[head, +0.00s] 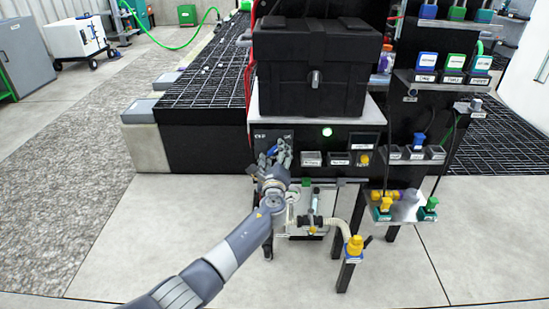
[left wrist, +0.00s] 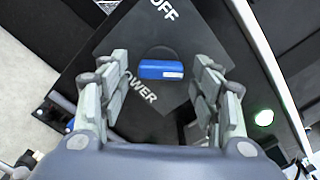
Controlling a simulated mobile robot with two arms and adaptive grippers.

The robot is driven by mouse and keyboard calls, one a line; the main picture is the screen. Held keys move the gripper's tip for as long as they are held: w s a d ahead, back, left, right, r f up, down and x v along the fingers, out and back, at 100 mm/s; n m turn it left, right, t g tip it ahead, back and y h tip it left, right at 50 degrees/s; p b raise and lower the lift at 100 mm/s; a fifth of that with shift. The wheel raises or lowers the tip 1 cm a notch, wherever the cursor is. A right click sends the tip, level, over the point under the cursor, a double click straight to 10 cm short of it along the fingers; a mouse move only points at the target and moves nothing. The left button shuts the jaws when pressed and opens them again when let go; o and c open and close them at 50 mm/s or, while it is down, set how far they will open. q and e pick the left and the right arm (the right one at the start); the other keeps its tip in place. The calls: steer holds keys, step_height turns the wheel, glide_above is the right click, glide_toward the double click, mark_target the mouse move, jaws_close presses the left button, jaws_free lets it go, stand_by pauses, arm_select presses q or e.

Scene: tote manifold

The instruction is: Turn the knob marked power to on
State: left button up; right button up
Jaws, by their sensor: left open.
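The power knob (left wrist: 162,69) shows in the left wrist view as a blue bar on a round dark base. It sits on a dark plate (left wrist: 125,50) with the words OFF and POWER; an ON mark cannot be read there. My left gripper (left wrist: 162,92) is open, with one finger pair on each side of the knob and visible gaps to it. My right gripper is not in view.
A green lamp (head: 327,132) glows on the panel and also shows in the left wrist view (left wrist: 264,117). Other labelled controls, including a yellow knob (head: 364,159), lie to the right. A black case (head: 318,75) stands above. A yellow-capped hose (head: 355,244) is below.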

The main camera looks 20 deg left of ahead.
arm_select(q)
steer(key=shift+s, duration=0.1)
steer(key=v, duration=1.1)
steer(key=shift+s, duration=0.35)
steer(key=shift+d, duration=0.15)
